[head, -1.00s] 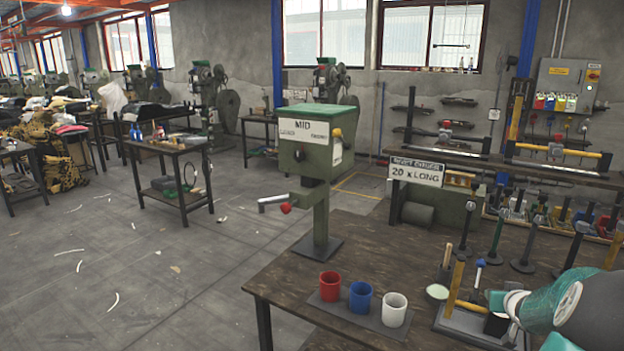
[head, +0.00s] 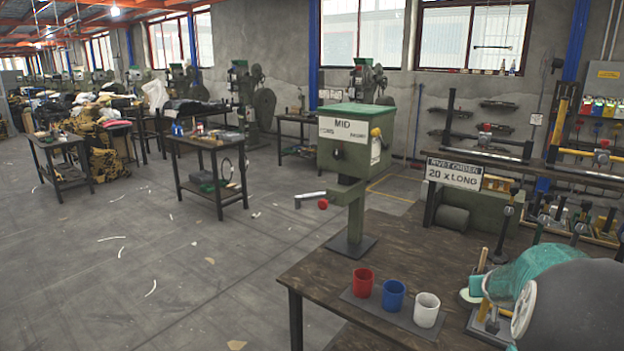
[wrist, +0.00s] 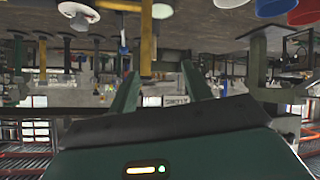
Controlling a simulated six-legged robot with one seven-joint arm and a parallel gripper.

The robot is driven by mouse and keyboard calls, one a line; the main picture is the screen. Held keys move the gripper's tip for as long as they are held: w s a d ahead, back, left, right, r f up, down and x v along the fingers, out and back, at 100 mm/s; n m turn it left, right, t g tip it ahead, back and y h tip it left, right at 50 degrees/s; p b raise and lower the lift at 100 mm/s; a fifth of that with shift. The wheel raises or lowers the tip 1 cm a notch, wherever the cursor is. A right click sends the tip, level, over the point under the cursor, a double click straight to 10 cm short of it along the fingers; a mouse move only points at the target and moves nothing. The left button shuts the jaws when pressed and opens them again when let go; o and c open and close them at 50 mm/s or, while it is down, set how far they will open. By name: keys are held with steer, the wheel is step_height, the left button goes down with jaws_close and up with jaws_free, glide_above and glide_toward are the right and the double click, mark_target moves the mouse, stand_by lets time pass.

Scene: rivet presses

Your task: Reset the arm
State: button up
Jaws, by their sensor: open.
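My arm (head: 570,310) shows as a teal and dark grey link at the lower right of the head view, over the right part of the workbench (head: 420,250). My gripper's tips do not show clearly in the head view. In the wrist view my gripper (wrist: 160,85) shows as two green fingers spread apart, with no object visible between them. The wrist picture is upside down, with the bench top along its upper edge.
A green rivet press (head: 345,165) marked MID stands at the bench's left corner. Red (head: 363,281), blue (head: 393,294) and white cups (head: 426,309) stand on a dark mat near the front. A sign (head: 454,173) reads 20 x LONG. The floor at left is mostly open.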

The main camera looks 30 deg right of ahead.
steer(key=w+a+r+n+y, duration=0.1)
steer(key=w+a+r, duration=0.1)
steer(key=a, duration=0.6)
steer(key=w+a+r+n, duration=0.1)
steer(key=w+a+r, duration=0.15)
steer(key=a, duration=0.55)
steer(key=w+a+r+y, duration=0.1)
steer(key=a+r, duration=0.1)
steer(key=a, duration=0.7)
steer(key=s+a+n+y, duration=0.2)
steer(key=s+a, duration=0.4)
steer(key=a, duration=0.7)
steer(key=s+a+n+g+y, duration=0.1)
steer(key=s+a+n+y, duration=0.2)
steer(key=a, duration=1.1)
steer(key=s+y, duration=0.1)
steer(key=s, duration=0.2)
steer(key=shift+a+f+y, duration=0.15)
steer(key=shift+a+y, duration=0.05)
steer(key=shift+y, duration=0.1)
steer(key=shift+c, duration=1.4)
steer(key=shift+s, duration=0.1)
